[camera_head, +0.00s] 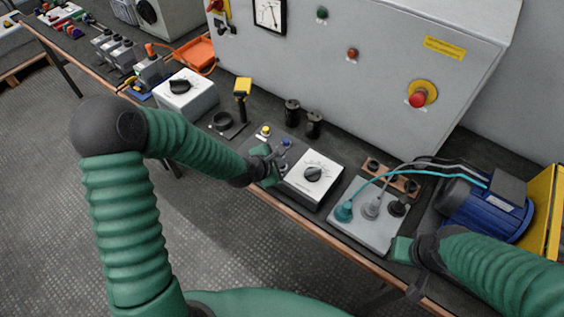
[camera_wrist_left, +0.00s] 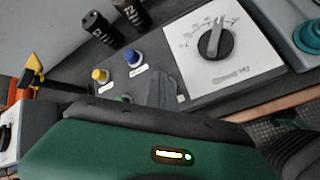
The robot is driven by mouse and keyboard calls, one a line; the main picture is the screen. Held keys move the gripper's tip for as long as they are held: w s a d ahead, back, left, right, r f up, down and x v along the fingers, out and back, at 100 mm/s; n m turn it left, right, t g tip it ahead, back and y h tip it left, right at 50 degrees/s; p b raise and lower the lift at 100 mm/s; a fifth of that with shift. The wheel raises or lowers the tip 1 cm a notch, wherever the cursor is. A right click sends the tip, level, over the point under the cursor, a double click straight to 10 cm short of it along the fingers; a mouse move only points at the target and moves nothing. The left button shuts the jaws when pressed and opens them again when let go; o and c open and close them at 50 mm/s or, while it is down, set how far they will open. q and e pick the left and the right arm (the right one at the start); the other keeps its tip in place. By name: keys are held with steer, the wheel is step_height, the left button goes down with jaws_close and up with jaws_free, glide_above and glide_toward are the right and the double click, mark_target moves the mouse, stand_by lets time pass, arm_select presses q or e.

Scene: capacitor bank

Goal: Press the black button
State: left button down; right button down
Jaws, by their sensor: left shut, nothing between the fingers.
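A button plate (camera_head: 283,134) lies on the bench with a yellow button (camera_head: 265,131) and a blue button (camera_head: 286,142). In the left wrist view the yellow button (camera_wrist_left: 100,75) and blue button (camera_wrist_left: 132,57) stand side by side. A bit of green shows just below them, partly covered by my gripper. I cannot make out a black button for certain; part of the plate is hidden behind my gripper. My left gripper (camera_head: 273,158) is shut and empty, over the plate's near side beside the white dial box. My right gripper (camera_head: 408,268) is at the bench's front edge; its fingers are unclear.
A white dial box (camera_head: 314,178) stands close right of my left gripper. Two black cylinders (camera_head: 303,117) stand behind the plate. A grey socket plate (camera_head: 353,225) with cables and a blue motor (camera_head: 487,209) are farther right. A large grey cabinet (camera_head: 380,60) closes off the back.

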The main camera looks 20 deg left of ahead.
arm_select(q)
steer(key=shift+r+p, duration=1.35)
step_height(320, 180, up, 5)
steer(key=p, duration=0.5)
